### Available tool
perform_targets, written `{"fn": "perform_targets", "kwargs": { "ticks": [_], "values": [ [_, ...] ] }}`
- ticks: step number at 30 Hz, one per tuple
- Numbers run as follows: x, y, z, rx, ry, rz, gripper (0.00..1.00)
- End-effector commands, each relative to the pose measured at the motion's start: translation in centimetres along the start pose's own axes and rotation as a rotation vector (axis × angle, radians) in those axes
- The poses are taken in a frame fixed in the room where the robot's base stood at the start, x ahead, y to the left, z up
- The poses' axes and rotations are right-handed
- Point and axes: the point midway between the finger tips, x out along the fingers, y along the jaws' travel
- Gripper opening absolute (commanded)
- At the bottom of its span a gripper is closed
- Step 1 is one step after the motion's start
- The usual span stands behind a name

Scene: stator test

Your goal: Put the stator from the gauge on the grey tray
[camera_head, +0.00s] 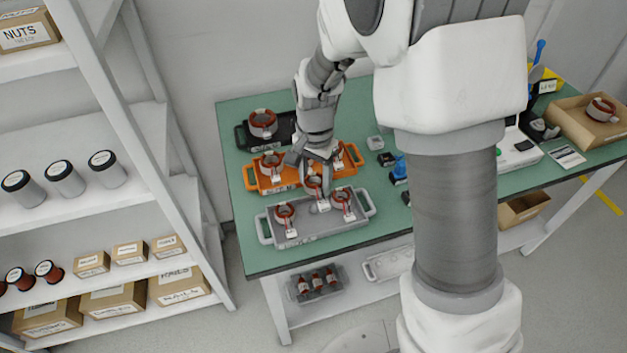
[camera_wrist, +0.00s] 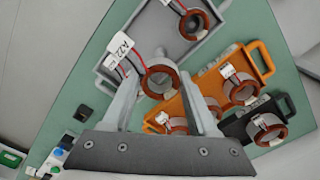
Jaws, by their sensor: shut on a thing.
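My gripper (camera_head: 315,172) is shut on a stator (camera_head: 314,187), a copper-red ring with a white label. In the wrist view the held stator (camera_wrist: 160,83) sits between the tips of the two fingers of my gripper (camera_wrist: 162,92). It is over the back middle of the grey tray (camera_head: 318,229); I cannot tell whether it touches the tray. Two other stators stand on this tray, one at left (camera_head: 285,215) and one at right (camera_head: 343,199). I cannot tell which thing is the gauge.
Behind the grey tray are an orange tray (camera_head: 255,187) with stators and a black tray (camera_head: 242,139) with one stator (camera_head: 263,122). A cardboard box (camera_head: 575,121) with a stator stands at the far right. Shelves (camera_head: 150,125) stand left of the green table (camera_head: 235,165).

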Motion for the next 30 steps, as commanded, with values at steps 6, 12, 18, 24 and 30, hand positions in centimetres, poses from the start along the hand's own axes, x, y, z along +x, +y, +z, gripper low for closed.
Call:
{"fn": "perform_targets", "kwargs": {
  "ticks": [6,12,18,24,30],
  "values": [
    [0.7,-0.2,0.2,0.016,0.0,-0.001,0.0],
    [2.2,-0.2,0.2,0.015,0.0,0.0,0.0],
    [3.9,-0.2,0.2,0.015,0.0,0.0,0.0],
    [4.8,-0.2,0.2,0.015,0.0,0.0,0.0],
    [4.8,-0.2,0.2,0.015,0.0,-0.001,0.0]
  ]
}}
